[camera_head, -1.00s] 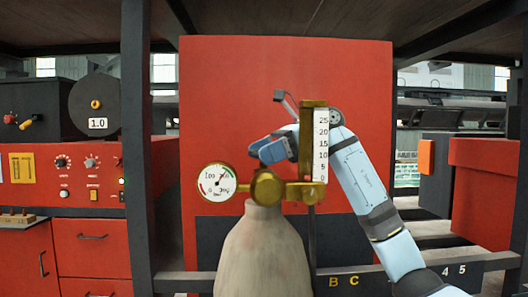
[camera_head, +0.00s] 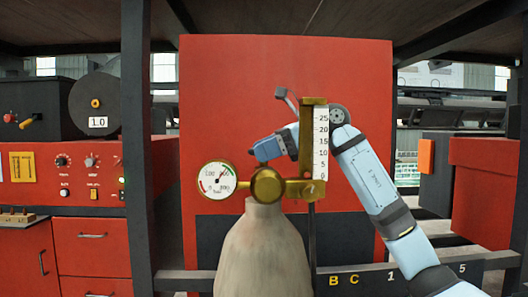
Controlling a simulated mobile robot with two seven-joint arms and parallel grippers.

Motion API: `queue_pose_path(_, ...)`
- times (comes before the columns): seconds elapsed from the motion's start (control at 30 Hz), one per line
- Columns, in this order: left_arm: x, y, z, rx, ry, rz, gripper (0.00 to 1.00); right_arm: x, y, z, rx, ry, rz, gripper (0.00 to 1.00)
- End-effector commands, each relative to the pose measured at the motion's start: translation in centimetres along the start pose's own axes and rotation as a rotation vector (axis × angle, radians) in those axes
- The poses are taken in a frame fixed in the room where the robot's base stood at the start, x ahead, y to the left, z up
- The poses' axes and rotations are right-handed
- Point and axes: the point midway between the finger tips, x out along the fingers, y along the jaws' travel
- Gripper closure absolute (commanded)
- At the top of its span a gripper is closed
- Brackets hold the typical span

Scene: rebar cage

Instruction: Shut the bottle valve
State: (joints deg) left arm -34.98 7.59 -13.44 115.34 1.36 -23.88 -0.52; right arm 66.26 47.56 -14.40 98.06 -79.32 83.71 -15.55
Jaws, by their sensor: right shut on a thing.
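A pale grey gas bottle (camera_head: 262,258) stands upright at the front centre. On its neck sits a brass regulator (camera_head: 267,186) with a round white pressure gauge (camera_head: 217,180) on its left. On its right is an upright flowmeter with a white scale (camera_head: 321,143). My right gripper (camera_head: 262,158), on the blue arm coming in from the right, is just above the regulator, partly behind the flowmeter. It is shut on the bottle valve, which the gripper mostly hides. My left gripper is not in view.
A large red panel (camera_head: 230,85) stands behind the bottle. A red control cabinet (camera_head: 65,175) with knobs is at the left, beyond a dark post (camera_head: 139,140). A dark rail (camera_head: 430,272) crosses behind the bottle. A red box (camera_head: 482,190) is at the right.

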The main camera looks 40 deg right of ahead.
Motion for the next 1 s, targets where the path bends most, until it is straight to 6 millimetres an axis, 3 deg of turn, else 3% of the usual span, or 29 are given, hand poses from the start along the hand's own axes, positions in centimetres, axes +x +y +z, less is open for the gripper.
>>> queue_pose_path(0.5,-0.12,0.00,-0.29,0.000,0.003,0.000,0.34,-0.06,0.08,0.04,0.121,0.001,-0.298,0.53)
queue_pose_path(1.0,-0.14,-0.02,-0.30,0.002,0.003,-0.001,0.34,-0.02,0.05,0.02,0.148,0.000,-0.358,0.53)
